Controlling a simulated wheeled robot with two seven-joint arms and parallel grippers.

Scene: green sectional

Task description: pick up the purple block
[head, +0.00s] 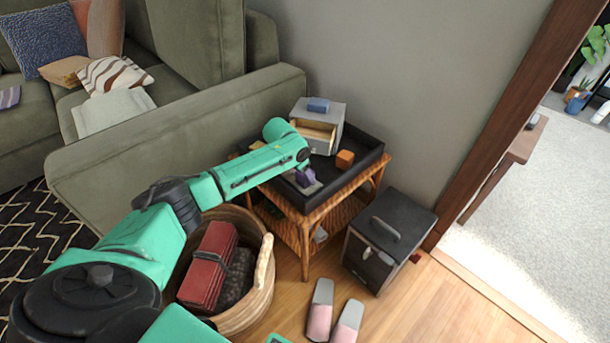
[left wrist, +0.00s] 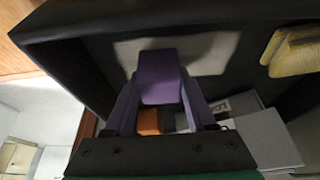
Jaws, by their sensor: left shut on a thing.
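The purple block (head: 305,177) is at the near side of the black tray (head: 352,180) on the wicker side table. In the left wrist view the purple block (left wrist: 160,77) sits between the two fingers of my left gripper (left wrist: 159,95), which is shut on it. A pale flat thing (left wrist: 212,52) lies beyond the block in the tray. I cannot tell whether the block touches it. In the head view my left arm reaches over the table from the left, and its fingers are mostly hidden. My right gripper is not in view.
An orange block (head: 345,159) and a small grey drawer box (head: 322,116) with a blue block (head: 318,105) on top share the tray. The sofa arm (head: 150,150) is at left. A basket (head: 262,300), black box (head: 398,222) and slippers (head: 320,311) occupy the floor.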

